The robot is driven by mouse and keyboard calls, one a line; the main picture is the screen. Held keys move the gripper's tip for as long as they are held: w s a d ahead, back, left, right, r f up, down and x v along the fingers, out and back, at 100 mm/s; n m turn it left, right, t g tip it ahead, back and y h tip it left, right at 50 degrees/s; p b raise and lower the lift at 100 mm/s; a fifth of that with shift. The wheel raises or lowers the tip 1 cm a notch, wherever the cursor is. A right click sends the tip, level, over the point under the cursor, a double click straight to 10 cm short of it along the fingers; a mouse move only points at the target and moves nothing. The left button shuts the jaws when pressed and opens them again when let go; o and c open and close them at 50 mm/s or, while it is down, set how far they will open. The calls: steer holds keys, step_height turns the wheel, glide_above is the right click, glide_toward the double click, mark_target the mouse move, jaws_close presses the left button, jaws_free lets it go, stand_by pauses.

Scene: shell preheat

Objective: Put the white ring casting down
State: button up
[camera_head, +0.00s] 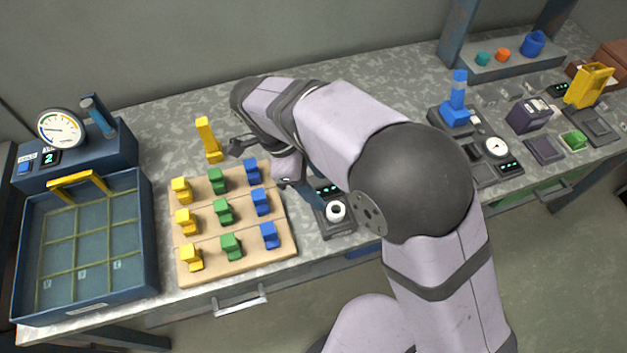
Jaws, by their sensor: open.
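The white ring casting (335,211) lies on a small dark device (338,230) with a green display, just right of the wooden board. Part of that device is hidden behind my arm. My gripper (233,147) shows as a small dark shape beyond the board, beside an upright yellow piece (206,138). It is open, apart from the ring and to its upper left. Whether it touches the yellow piece cannot be told.
A wooden board (240,263) holds yellow, green and blue pieces in rows. A blue tray with a gauge (60,128) stands at the left. A blue stack (456,105), a small dial (496,146) and a yellow frame (588,85) stand at the right.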

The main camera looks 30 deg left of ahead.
steer(key=shift+v, duration=0.95)
steer(key=w+d+f+n+g+y, duration=0.1)
steer(key=w+d+n, duration=0.15)
steer(key=d, duration=0.55)
steer(key=w+d+n+g+y, duration=0.1)
steer(key=w+d+n, duration=0.15)
steer(key=d, duration=0.65)
steer(key=s+d+f+n+y, duration=0.1)
steer(key=s+d+n, duration=0.2)
steer(key=d, duration=0.5)
steer(key=s+d+f+n+y, duration=0.1)
steer(key=s+d+n, duration=0.3)
steer(key=d, duration=0.4)
steer(key=shift+s+d+f+n, duration=0.15)
steer(key=shift+s+f+n, duration=0.05)
steer(key=shift+f+n, duration=0.6)
steer(key=shift+c, duration=0.6)
